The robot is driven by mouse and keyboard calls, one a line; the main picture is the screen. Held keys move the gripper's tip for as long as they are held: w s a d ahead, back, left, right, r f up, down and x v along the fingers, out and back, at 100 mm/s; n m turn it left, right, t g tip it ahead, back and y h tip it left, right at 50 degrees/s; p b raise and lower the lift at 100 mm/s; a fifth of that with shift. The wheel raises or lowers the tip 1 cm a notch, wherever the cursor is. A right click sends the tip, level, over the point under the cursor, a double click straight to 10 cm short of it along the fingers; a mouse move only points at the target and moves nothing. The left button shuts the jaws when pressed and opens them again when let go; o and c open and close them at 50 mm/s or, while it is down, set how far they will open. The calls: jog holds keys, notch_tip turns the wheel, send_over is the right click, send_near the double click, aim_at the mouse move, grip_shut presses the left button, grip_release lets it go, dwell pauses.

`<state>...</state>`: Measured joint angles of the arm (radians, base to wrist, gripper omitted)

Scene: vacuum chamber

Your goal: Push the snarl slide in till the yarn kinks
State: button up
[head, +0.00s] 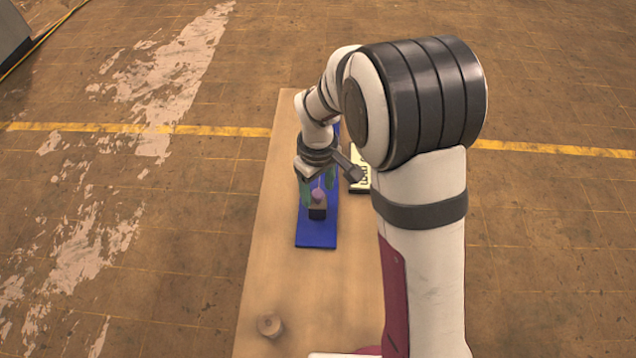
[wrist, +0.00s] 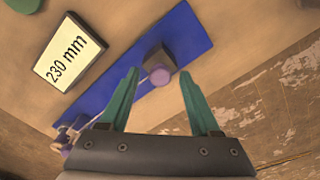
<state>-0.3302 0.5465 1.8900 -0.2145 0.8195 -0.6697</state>
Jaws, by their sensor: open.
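A blue board (head: 317,238) lies on the wooden table; it also shows in the wrist view (wrist: 195,35). Near one end of it stands a dark block (head: 317,213) with a purple knob (head: 318,195). In the wrist view the block (wrist: 158,58) and knob (wrist: 160,77) sit between my green fingertips. My gripper (wrist: 158,73) is open, with a visible gap on both sides of the knob. A thin pale strand, perhaps the yarn, runs from near the knob behind the left finger. At the board's other end are small purple and tan parts (wrist: 68,138), partly hidden by my gripper.
A sign reading "230 mm" (wrist: 70,52) lies beside the board; in the head view (head: 360,172) my arm partly covers it. A round wooden piece (head: 270,326) is on the near table. A green object (wrist: 22,5) shows at the wrist view's corner. The table's left side is clear.

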grip_shut()
dwell(0.3)
jog(key=shift+w, duration=0.1)
dwell(1.1)
